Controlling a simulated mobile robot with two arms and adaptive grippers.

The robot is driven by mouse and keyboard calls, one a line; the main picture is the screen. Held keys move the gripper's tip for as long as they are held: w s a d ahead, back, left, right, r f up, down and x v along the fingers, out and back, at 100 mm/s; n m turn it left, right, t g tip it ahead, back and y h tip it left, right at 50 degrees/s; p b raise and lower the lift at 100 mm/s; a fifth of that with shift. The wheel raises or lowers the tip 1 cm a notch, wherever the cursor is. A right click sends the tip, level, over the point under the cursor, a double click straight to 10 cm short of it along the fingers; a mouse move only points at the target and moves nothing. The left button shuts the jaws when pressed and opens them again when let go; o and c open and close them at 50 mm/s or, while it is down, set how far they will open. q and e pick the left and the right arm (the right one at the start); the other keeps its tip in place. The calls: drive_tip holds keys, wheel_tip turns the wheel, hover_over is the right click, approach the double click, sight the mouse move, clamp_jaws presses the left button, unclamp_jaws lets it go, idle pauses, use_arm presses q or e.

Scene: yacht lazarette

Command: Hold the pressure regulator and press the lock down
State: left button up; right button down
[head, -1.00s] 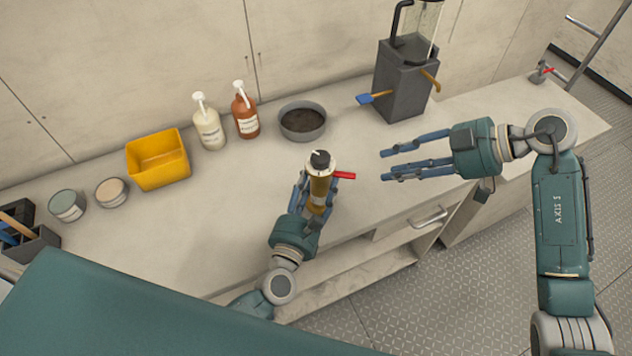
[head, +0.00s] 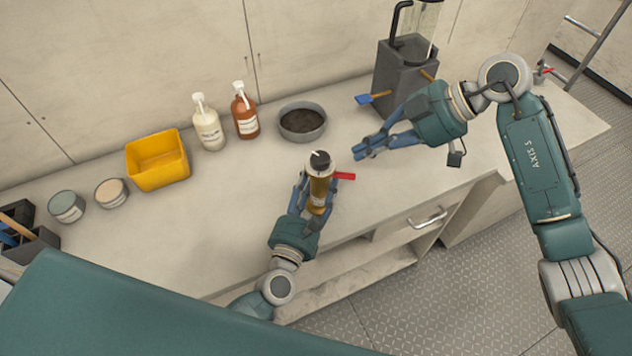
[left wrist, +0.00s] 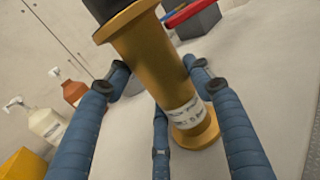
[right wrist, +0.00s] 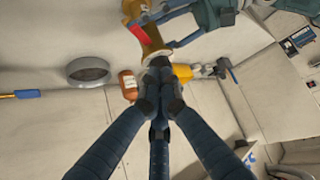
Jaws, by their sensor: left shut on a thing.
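The pressure regulator (head: 321,188) is a brass-coloured cylinder with a label, a dark knob (head: 320,158) on top and a red lever (head: 345,176) at its side. My left gripper (head: 317,200) is shut around its body and holds it roughly upright at the counter's front. The left wrist view shows the brass body (left wrist: 155,60) between the blue fingers. My right gripper (head: 358,154) is to the right of the knob, apart from it. Its fingers (right wrist: 163,85) are drawn together and empty. Whether the knob is the lock, I cannot tell.
Behind stand a grey bowl (head: 303,123), brown bottle (head: 245,113), cream bottle (head: 208,127) and yellow bin (head: 158,161). A dark grey box (head: 402,75) with a blue-bladed tool (head: 370,98) stands back right. The counter (head: 230,200) is clear around the left gripper.

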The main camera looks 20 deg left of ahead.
sight(349, 175)
use_arm(q)
drive_tip(key=shift+a, duration=0.1)
use_arm(e)
drive_tip(key=shift+w+a+f+n+h, duration=0.15)
drive_tip(key=shift+a+f+h, duration=0.3)
drive_tip(key=shift+f, duration=0.5)
drive_tip(key=shift+w+a+f+n+h, duration=0.25)
drive_tip(key=shift+f+h, duration=0.3)
drive_tip(key=shift+f, duration=0.45)
drive_tip(key=shift+w+a+f+n+h, duration=0.1)
drive_tip(key=shift+a+f+h, duration=0.35)
drive_tip(key=shift+f, duration=0.5)
drive_tip(key=shift+d, duration=0.1)
drive_tip(key=shift+f, duration=1.75)
drive_tip(key=shift+r, duration=3.55)
